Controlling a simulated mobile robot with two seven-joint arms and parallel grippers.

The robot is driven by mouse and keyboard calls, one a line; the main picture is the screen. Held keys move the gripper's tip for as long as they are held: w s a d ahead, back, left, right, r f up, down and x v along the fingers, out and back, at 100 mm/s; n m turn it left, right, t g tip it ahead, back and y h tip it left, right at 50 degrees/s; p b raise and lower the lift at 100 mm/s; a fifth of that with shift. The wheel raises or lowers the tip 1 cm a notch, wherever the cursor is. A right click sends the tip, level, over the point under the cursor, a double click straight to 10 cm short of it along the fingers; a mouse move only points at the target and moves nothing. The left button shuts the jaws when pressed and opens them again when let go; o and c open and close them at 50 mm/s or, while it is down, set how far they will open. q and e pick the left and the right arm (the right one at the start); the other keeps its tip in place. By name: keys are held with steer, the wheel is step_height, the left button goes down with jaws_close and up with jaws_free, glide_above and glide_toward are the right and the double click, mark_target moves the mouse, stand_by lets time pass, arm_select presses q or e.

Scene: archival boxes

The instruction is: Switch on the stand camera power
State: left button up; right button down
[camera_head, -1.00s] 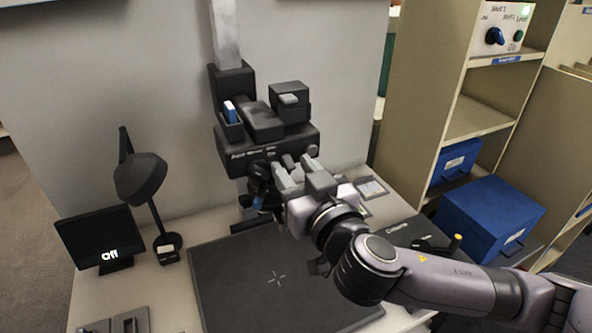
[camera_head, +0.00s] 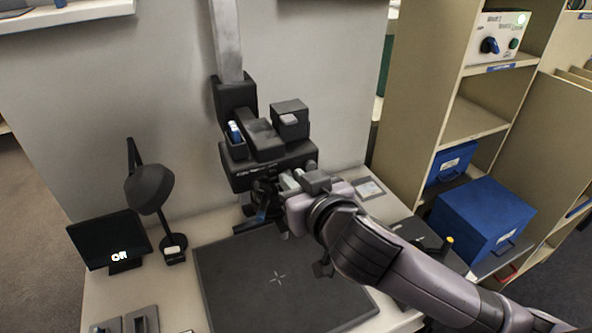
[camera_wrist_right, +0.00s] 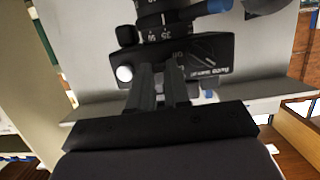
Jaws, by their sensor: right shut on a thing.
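The stand camera (camera_head: 238,176) is a black unit on a grey column above the dark copy board (camera_head: 245,280). Its black face with white lettering also shows in the right wrist view (camera_wrist_right: 212,62). My right gripper (camera_head: 290,182) is at the front right of the camera body. In the right wrist view, its fingers (camera_wrist_right: 159,75) are close together against the camera face, by the small "On" marking, shut on a small control that they hide. My left gripper is out of view.
A black desk lamp (camera_head: 150,188) stands beside the screen. Blue boxes (camera_head: 483,218) sit on the shelf unit (camera_head: 410,100) at the right. The copy board is mostly clear.

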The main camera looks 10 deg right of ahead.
steer(key=shift+w+a+r+g+h, duration=0.15)
steer(key=shift+r+g, duration=0.2)
steer(key=shift+g, duration=0.5)
steer(key=shift+w+d+r+g+h, duration=0.1)
steer(key=shift+r+g, duration=0.2)
steer(key=shift+g, duration=0.5)
steer(key=shift+w+a+r+g+h, duration=0.15)
steer(key=shift+r+g, duration=0.2)
steer(key=shift+g, duration=0.5)
steer(key=shift+d, duration=0.1)
steer(key=c, duration=1.1)
jaws_free()
steer(key=shift+v, duration=3.6)
steer(key=shift+w, duration=0.1)
